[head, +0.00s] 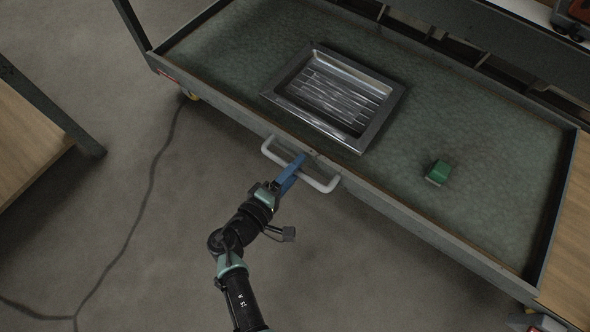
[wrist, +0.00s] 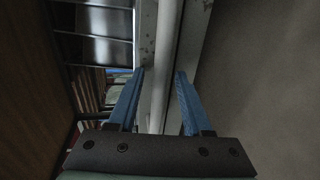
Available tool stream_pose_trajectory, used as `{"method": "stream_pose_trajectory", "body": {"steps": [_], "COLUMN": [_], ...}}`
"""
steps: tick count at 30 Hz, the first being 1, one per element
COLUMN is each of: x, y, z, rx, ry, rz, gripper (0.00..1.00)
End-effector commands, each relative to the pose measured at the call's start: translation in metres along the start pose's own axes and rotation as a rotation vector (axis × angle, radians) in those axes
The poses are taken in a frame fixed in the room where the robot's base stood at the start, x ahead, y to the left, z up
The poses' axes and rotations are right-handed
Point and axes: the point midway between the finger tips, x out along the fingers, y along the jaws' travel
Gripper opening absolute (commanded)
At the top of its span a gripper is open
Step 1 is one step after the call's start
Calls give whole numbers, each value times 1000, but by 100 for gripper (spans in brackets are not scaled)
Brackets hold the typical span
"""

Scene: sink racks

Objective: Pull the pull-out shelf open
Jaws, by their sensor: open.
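The pull-out shelf (head: 490,190) is a wide grey-green tray with a raised rim. A pale, rounded handle (head: 327,186) sticks out from the middle of its front edge. My gripper (head: 297,162) has blue fingers and reaches the handle from the front. In the wrist view the handle's bar (wrist: 168,30) runs between the two spread fingers of my gripper (wrist: 160,75). The fingers are open, with a gap on the right side of the bar; contact on the left cannot be told.
A shiny metal basin (head: 385,108) sits on the shelf behind the handle. A small green block (head: 438,172) lies to its right. A wooden-topped table (head: 25,150) stands at the left. The floor in front of the shelf is mostly clear.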

Motion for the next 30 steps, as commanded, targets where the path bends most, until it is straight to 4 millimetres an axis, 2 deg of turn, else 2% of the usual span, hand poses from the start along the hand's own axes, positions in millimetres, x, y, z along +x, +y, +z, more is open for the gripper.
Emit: {"method": "stream_pose_trajectory", "body": {"steps": [8,16,30], "x": [2,1,1], "y": [1,1,0], "z": [0,0,0], "rx": [0,0,0], "ry": [0,0,-1], "rz": [0,0,0], "gripper": [50,1,0]}}
